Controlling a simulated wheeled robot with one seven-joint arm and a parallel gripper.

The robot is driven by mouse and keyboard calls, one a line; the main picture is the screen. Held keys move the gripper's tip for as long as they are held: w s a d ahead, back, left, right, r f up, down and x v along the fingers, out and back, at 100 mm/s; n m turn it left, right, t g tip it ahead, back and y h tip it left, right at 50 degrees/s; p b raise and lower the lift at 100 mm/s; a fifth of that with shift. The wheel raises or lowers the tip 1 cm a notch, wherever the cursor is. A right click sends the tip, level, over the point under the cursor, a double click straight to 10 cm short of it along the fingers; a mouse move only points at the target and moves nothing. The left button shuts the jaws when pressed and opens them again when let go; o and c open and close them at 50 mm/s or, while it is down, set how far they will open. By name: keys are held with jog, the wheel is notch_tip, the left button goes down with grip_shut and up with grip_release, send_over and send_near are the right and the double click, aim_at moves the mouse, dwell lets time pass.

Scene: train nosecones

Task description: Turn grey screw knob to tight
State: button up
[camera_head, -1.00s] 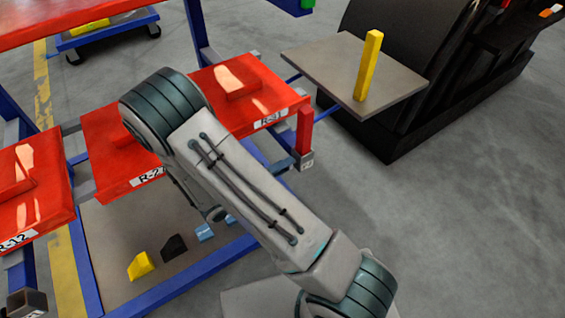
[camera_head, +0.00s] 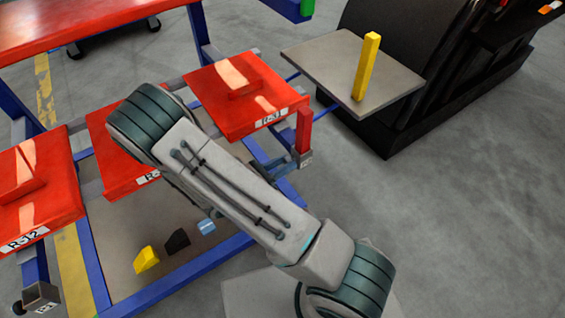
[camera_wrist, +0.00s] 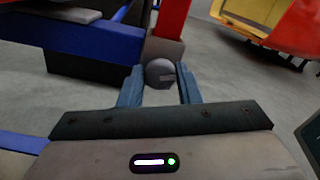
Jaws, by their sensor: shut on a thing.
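The grey screw knob (camera_wrist: 160,73) is round and shows at the centre of the wrist view. It sits in front of a grey-brown block at the foot of a red post. My gripper (camera_wrist: 160,90) has its two blue-grey fingers on either side of the knob and is shut on it. Whether the knob is tight cannot be told.
Red plates labelled R-12 (camera_head: 40,190) and R-31 (camera_head: 240,95) sit on a blue frame. A grey board (camera_head: 320,58) with a yellow bar (camera_head: 367,65) stands at the back right. Yellow, black and blue blocks lie on the lower shelf. The floor at right is clear.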

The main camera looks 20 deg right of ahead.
jog(key=m, duration=0.5)
jog(key=shift+m, duration=0.3)
jog(key=m, duration=0.5)
jog(key=shift+b, duration=0.35)
jog(key=m+b, duration=0.1)
jog(key=m, duration=0.4)
jog(key=shift+f+m, duration=0.1)
jog(key=shift+m, duration=0.3)
jog(key=m+b, duration=0.1)
jog(key=m, duration=0.4)
jog(key=shift+b, duration=0.3)
jog(key=shift+m, duration=0.3)
jog(key=o, duration=1)
jog(key=shift+c, duration=0.2)
